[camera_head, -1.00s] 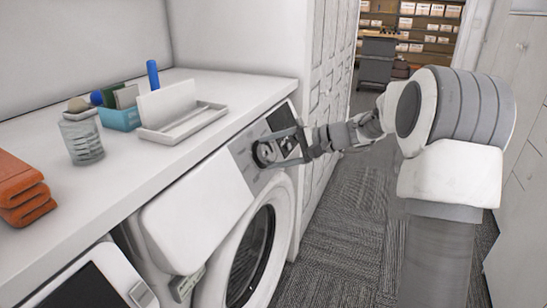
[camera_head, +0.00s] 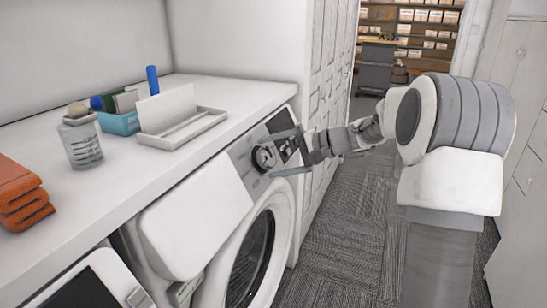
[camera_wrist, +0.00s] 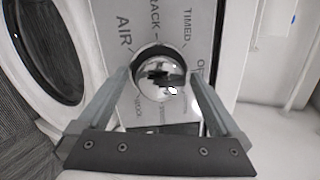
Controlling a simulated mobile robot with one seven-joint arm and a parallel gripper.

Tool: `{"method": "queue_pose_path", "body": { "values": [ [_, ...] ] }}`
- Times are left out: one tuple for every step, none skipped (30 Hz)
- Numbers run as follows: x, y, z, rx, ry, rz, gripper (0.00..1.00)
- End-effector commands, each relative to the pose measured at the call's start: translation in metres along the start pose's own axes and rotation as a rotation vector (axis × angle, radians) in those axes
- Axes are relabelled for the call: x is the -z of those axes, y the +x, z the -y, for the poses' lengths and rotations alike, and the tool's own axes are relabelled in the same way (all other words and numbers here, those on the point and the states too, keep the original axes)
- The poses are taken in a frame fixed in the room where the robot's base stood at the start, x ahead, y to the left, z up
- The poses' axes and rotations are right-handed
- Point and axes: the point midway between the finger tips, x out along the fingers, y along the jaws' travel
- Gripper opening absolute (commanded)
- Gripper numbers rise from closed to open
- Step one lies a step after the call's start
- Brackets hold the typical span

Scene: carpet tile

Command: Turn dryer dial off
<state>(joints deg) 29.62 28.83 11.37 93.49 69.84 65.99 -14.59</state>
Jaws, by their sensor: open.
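The dryer (camera_head: 262,235) stands under the white counter, with its round door on the front and a grey control panel above. The dial (camera_head: 266,157) is a round shiny knob on that panel. In the wrist view the dial (camera_wrist: 160,76) sits in the middle, with the printed words AIR, TIMED and a partly hidden word beginning with O around it. My gripper (camera_head: 284,155) is at the panel in front of the dial. In the wrist view my gripper's two fingers (camera_wrist: 160,74) are open, one on each side of the dial, with visible gaps.
On the counter (camera_head: 120,190) are a glass jar (camera_head: 80,143), a blue box (camera_head: 119,122), a white tray (camera_head: 183,130) and folded orange cloths (camera_head: 22,195). A tall white cabinet (camera_head: 328,100) stands just beyond the dryer. Carpeted floor (camera_head: 345,230) is clear.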

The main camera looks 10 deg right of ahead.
Motion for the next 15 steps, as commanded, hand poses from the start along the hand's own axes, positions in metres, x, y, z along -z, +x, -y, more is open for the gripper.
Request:
{"method": "queue_pose_path", "body": {
  "values": [
    [0.000,-0.003,0.001,0.000,0.000,-0.002,1.00],
    [0.000,-0.005,0.001,0.000,0.000,-0.002,1.00],
    [0.001,-0.010,0.002,0.001,0.000,-0.003,1.00],
    [0.001,-0.014,0.002,0.001,0.000,-0.003,1.00],
    [0.001,-0.019,0.002,0.001,0.000,-0.004,1.00],
    [0.001,-0.027,0.003,0.001,0.000,-0.005,1.00],
    [0.000,-0.033,0.003,0.001,0.000,-0.005,1.00],
    [0.000,-0.040,0.003,0.001,0.000,-0.005,1.00],
    [0.001,-0.050,0.003,0.000,0.000,-0.005,1.00],
    [0.000,-0.058,0.003,0.000,0.001,-0.005,1.00],
    [0.001,-0.066,0.003,0.000,0.002,-0.006,1.00],
    [0.001,-0.075,0.003,0.001,0.002,-0.005,1.00],
    [0.001,-0.083,0.003,0.001,0.002,-0.006,1.00],
    [0.000,-0.091,0.003,0.000,0.002,-0.005,1.00],
    [0.000,-0.100,0.003,0.000,0.001,-0.005,1.00]
  ]
}}
